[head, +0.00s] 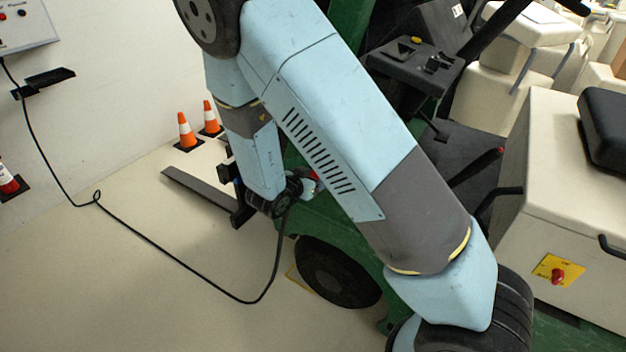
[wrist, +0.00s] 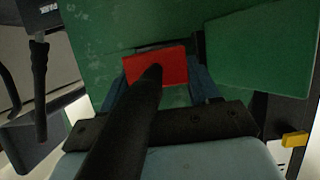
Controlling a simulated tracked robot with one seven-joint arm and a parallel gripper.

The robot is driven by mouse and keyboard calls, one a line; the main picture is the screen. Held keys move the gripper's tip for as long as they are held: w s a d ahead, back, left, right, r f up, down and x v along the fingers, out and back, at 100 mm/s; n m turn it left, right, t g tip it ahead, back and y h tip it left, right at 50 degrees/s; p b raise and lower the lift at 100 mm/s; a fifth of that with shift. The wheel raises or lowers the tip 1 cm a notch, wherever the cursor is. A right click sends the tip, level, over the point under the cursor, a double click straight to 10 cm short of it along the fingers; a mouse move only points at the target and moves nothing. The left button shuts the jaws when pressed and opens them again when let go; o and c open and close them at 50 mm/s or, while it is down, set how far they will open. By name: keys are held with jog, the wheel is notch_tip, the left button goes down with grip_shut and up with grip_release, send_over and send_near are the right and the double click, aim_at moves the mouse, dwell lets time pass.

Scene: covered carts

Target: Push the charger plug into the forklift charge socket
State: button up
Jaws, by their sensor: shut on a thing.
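My gripper (wrist: 163,84) is shut on the red charger plug (wrist: 176,66), with a finger on each side of it. A small red bit of the plug (head: 313,174) shows beside my wrist in the head view. The black cable (wrist: 122,125) runs from the plug toward the wrist camera and covers part of it. The plug is close to the green side of the forklift (wrist: 130,30). A thin dark edge shows just above the plug, but the charge socket is not clearly visible. I cannot tell whether the plug touches or sits in it.
The cable (head: 160,247) loops over the floor from the charger box (head: 25,22) on the wall. Orange cones (head: 187,131) stand by the wall beyond a fork (head: 200,193). The forklift's wheel (head: 338,272) is below my wrist. Floor at lower left is mostly clear.

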jog(key=shift+w+d, duration=0.4)
jog(key=shift+w, duration=0.05)
jog(key=o, duration=1.3)
jog(key=shift+o, duration=0.2)
jog(key=v, duration=1.3)
jog(key=shift+s+a, duration=0.2)
jog(key=shift+s, duration=0.05)
jog(key=shift+r, duration=0.1)
